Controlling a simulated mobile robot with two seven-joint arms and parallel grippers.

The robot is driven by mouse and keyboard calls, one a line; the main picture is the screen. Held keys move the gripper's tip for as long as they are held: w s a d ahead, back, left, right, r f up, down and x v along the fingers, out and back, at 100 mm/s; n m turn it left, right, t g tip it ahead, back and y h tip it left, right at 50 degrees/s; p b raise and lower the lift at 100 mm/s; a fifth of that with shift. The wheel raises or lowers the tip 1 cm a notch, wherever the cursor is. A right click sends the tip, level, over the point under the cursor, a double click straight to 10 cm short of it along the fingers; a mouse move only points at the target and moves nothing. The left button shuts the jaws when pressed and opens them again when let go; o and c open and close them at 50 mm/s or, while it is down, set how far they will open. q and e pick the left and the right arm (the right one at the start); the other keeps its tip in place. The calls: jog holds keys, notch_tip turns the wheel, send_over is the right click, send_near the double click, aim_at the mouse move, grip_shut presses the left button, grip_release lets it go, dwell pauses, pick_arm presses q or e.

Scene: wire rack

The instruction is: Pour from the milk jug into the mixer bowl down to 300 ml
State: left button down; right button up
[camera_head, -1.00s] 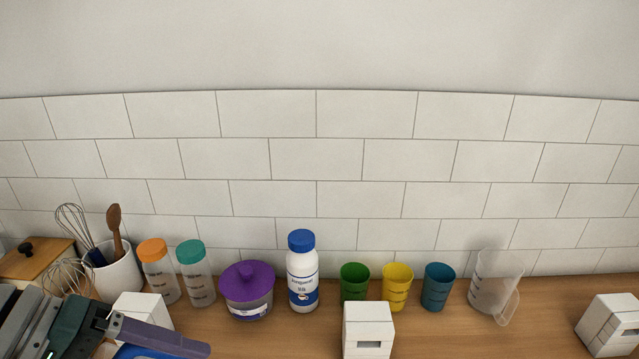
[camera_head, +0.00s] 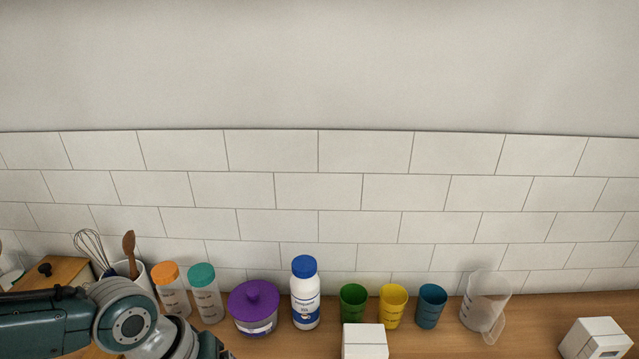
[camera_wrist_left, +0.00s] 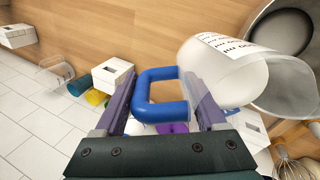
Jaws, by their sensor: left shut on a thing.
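In the left wrist view my left gripper (camera_wrist_left: 165,105) is shut on the blue handle (camera_wrist_left: 143,98) of the milk jug (camera_wrist_left: 232,78). The jug is pale and translucent with dark ml marks, and it appears tilted. Its body is beside the mixer bowl (camera_wrist_left: 301,97), a grey metal bowl at the right, and overlaps its edge in the picture. I cannot read the milk level or see milk flowing. In the head view only my left arm shows at lower left; jug, bowl and gripper are out of sight. My right gripper is not in view.
Along the wall stand an orange-lidded bottle (camera_head: 171,294), a teal-lidded bottle (camera_head: 206,299), a purple-lidded tub (camera_head: 254,308), a blue-capped bottle (camera_head: 305,297), green (camera_head: 353,303), yellow (camera_head: 392,308) and blue (camera_head: 431,308) cups, and a clear jug (camera_head: 484,299). White boxes (camera_head: 365,342) stand nearer.

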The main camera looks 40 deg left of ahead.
pick_arm(q)
notch_tip(320, 180, up, 4)
jog(key=g+p, duration=0.1)
jog(key=p, duration=0.1)
jog(key=g+y+p, duration=0.1)
jog(key=p, duration=0.2)
jog(key=shift+w+d+r+y, duration=0.1)
jog(key=shift+w+y, duration=0.05)
jog(key=shift+y, duration=0.15)
jog(key=shift+r+g+p, duration=0.3)
jog(key=shift+p, duration=0.25)
jog(key=shift+r+g+y, duration=0.2)
jog(key=shift+g+y, duration=0.1)
jog(key=shift+y, duration=0.1)
